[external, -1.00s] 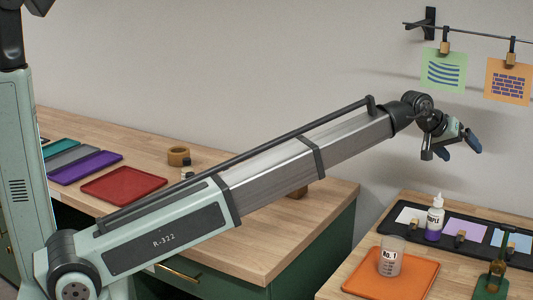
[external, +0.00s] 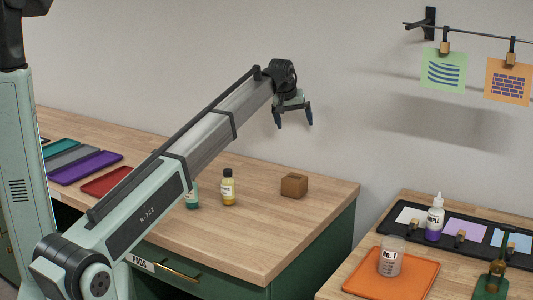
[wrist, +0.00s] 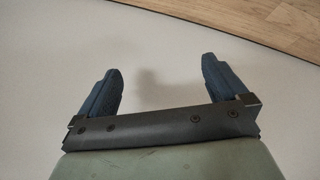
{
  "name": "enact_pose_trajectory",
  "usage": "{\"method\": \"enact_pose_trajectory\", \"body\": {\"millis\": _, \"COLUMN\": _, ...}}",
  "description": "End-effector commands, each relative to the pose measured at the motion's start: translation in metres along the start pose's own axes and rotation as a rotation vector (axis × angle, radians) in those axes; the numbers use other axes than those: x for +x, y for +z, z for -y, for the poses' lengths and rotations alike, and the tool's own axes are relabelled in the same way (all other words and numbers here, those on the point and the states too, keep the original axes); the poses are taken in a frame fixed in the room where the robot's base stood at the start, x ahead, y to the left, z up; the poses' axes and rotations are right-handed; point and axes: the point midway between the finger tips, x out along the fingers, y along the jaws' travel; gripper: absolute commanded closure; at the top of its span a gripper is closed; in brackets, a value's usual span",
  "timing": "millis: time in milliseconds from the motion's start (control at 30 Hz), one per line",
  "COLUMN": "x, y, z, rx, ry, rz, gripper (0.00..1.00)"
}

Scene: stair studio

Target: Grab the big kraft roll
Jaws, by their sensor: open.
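My gripper (external: 295,122) is open and empty, high above the back right of the left wooden counter (external: 260,235). Its two dark blue fingers stand apart in the wrist view (wrist: 160,80), with only pale wall or floor between them. The kraft roll does not show in either present view. In the earlier external frame a brown roll stood on the left counter, near the red tray; my arm now covers that spot.
On the left counter are a small brown box (external: 294,186), a yellow bottle (external: 228,188), a teal bottle (external: 192,196) and a red tray (external: 105,182). The right table holds an orange tray (external: 420,275) with a glass. Cards (external: 444,70) hang from a rail.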

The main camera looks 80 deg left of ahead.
Motion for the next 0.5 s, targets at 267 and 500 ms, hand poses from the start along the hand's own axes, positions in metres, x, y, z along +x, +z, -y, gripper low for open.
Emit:
{"method": "enact_pose_trajectory", "body": {"millis": 267, "x": -0.004, "y": -0.041, "z": 0.169, "rx": -0.132, "ry": -0.128, "rz": 0.077, "gripper": 0.0}}
{"method": "enact_pose_trajectory", "body": {"millis": 500, "x": -0.018, "y": -0.051, "z": 0.306, "rx": -0.246, "ry": -0.218, "rz": 0.153, "gripper": 0.0}}
